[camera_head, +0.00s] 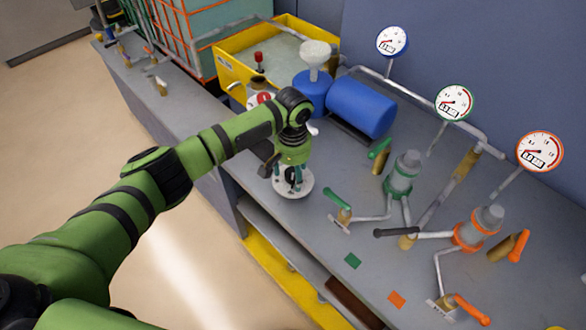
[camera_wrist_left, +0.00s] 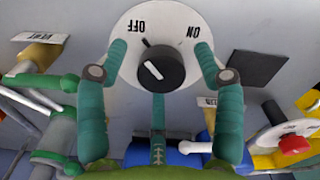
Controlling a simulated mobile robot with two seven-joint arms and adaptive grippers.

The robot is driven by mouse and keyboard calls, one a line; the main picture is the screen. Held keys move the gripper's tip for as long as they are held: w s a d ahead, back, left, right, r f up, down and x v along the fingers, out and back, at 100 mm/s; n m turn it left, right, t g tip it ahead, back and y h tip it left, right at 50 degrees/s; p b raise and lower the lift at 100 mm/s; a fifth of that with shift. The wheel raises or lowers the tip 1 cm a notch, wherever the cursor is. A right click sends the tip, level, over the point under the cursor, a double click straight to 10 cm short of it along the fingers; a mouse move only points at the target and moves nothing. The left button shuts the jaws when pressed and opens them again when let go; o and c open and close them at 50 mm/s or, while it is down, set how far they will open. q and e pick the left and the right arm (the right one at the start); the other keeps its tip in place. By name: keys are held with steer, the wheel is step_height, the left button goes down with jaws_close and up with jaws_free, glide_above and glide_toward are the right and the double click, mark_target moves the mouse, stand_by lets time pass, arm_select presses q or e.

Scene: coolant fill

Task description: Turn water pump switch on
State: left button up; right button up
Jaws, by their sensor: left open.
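The water pump switch is a black knob (camera_wrist_left: 160,67) with a white pointer line, on a round white plate marked OFF and ON. In the left wrist view the lettering is upside down and the pointer slants up-left, on the OFF side. The plate (camera_head: 305,190) also shows in the head view on the bench, under my left gripper (camera_head: 291,177). This gripper is open, with its fingers spread around the knob. I cannot tell whether any finger touches it. My right gripper is not in view.
A blue pump motor (camera_head: 360,107) and a white funnel (camera_head: 315,56) stand behind the switch. Green-handled (camera_head: 338,198) and orange-handled valves (camera_head: 471,309), pipes and gauges fill the bench's right side.

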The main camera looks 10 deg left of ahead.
arm_select(q)
steer(key=shift+f, duration=0.1)
steer(key=c, duration=1.1)
steer(key=shift+c, duration=0.2)
steer(key=shift+s+m+p, duration=0.1)
steer(key=shift+m+p, duration=0.85)
steer(key=shift+m, duration=0.55)
steer(key=m+p, duration=0.1)
steer(key=m, duration=0.2)
steer(key=shift+f+m, duration=0.1)
steer(key=shift+m, duration=0.2)
steer(key=m+p, duration=0.1)
steer(key=m, duration=0.3)
steer(key=shift+a, duration=0.15)
steer(key=m, duration=0.5)
steer(key=shift+a, duration=0.1)
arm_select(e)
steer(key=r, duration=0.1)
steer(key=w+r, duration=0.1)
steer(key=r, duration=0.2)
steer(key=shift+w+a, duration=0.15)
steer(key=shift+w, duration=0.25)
arm_select(q)
steer(key=shift+m, duration=0.3)
